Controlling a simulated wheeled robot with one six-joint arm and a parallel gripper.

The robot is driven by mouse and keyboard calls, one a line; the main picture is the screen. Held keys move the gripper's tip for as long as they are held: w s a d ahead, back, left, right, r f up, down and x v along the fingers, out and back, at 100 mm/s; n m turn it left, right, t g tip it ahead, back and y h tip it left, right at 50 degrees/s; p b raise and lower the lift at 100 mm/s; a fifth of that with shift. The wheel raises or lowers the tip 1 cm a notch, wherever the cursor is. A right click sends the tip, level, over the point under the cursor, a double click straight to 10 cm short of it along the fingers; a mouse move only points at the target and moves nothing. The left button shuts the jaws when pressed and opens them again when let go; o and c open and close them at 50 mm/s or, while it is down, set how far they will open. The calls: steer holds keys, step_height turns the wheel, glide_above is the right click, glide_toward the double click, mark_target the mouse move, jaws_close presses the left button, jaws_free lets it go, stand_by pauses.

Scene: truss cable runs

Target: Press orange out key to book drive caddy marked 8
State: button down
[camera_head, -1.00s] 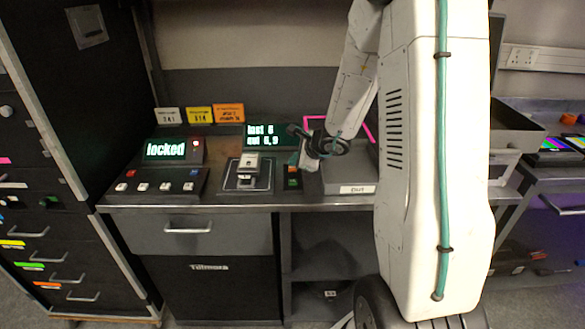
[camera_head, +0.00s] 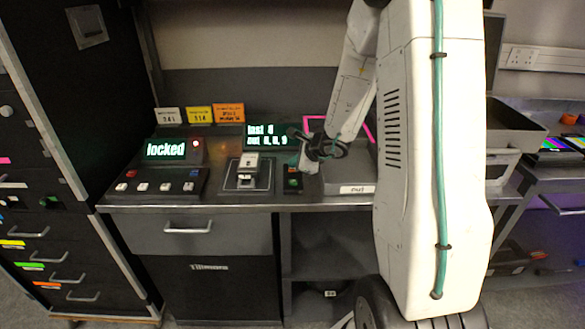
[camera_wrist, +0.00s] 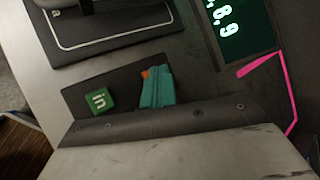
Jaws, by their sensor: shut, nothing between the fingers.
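The key pad has a green "in" key (camera_wrist: 99,101) and an orange key (camera_wrist: 147,72), of which only a sliver shows beside my teal fingertips. My gripper (camera_wrist: 158,88) is shut and empty, over the orange key; touching or just above it, I cannot tell. In the head view my gripper (camera_head: 308,160) is at the right of the pad (camera_head: 292,184). The display (camera_head: 267,136) reads "last 8" and an out list ending in 8, 9. A caddy-like block (camera_head: 247,164) sits in the outlined dock left of the pad; its number is unreadable.
A box with a "locked" display (camera_head: 166,149) and several keys stands at the left of the bench. A grey tray labelled "out" (camera_head: 350,188) lies to the right of the pad. Three label cards (camera_head: 199,115) stand at the back. My arm covers the right part.

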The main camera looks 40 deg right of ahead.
steer(key=shift+r, duration=0.85)
steer(key=shift+r, duration=2.5)
